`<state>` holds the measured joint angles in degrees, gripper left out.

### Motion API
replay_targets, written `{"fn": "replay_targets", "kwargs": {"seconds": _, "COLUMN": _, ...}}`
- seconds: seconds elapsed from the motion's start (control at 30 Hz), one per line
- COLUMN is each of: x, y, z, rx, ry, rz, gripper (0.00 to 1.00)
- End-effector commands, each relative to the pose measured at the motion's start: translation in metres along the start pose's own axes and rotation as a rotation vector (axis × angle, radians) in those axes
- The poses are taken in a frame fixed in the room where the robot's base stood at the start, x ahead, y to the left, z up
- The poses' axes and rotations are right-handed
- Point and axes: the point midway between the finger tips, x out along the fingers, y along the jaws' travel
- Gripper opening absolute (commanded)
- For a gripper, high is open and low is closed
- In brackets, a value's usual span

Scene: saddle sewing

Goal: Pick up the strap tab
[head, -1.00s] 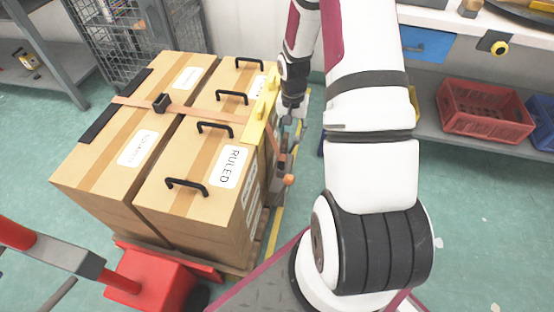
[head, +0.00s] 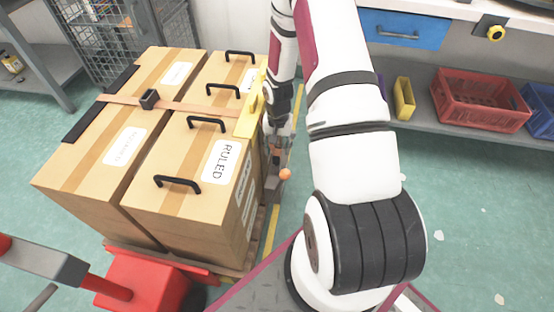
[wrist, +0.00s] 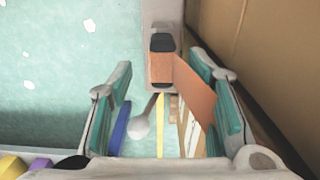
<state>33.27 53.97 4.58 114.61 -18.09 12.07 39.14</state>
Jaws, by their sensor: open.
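In the wrist view my gripper (wrist: 165,112) is open, with one green-padded finger on each side. An orange strap piece (wrist: 195,88) hangs between the fingers, close to the right one; I cannot tell whether they touch. It runs from a dark fitting with orange webbing (wrist: 161,68) ahead. I take this strap piece to be the strap tab. There my gripper (head: 280,145) is beside the box stack, partly hidden, and the tab is hard to make out.
Large cardboard boxes (head: 165,205) with black handles stand close on the left, with the strap (head: 190,107) across their tops and a yellow corner guard (head: 250,115). A red crate (head: 480,100) sits on a shelf at right. Green floor (head: 470,220) is free at right.

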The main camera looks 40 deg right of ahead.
Motion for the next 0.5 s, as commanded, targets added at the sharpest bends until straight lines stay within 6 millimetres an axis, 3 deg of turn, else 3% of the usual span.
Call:
{"fn": "replay_targets", "kwargs": {"seconds": 0.23, "x": 0.037, "y": -0.003, "z": 0.000, "rx": 0.001, "ry": -0.002, "rz": 0.000, "gripper": 0.45}}
{"fn": "replay_targets", "kwargs": {"seconds": 0.5, "x": 0.041, "y": -0.003, "z": 0.000, "rx": 0.001, "ry": 0.000, "rz": -0.001, "gripper": 0.45}}
